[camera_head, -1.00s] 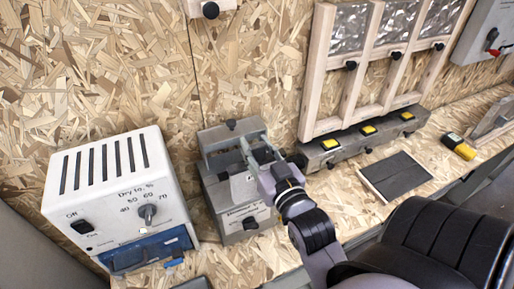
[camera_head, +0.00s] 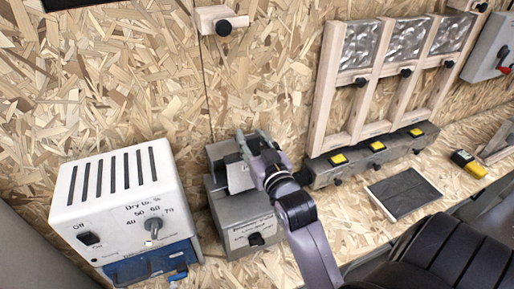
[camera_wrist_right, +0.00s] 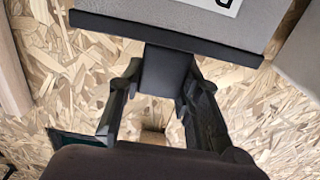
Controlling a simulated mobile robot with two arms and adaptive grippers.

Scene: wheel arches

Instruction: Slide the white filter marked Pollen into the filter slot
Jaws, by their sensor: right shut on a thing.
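My right gripper (camera_head: 258,150) is above the grey metal box (camera_head: 232,222) with a black knob on its front. In the right wrist view its fingers (camera_wrist_right: 160,105) are shut on the black tab of a panel with a black edge bar and pale grey face (camera_wrist_right: 185,20). A white label with part of a letter shows at the top edge; the full word is out of view. In the head view this pale panel (camera_head: 240,178) hangs upright at the box's top. Whether it is clear of the box is hidden. I cannot pick out the filter slot for certain. My left gripper is not in view.
A white dryer unit (camera_head: 120,205) with a dial stands left of the box. To the right, wooden frames (camera_head: 408,95) with silvery panes stand above a grey bar with yellow labels (camera_head: 377,146). A dark flat panel (camera_head: 405,193) lies on the ledge.

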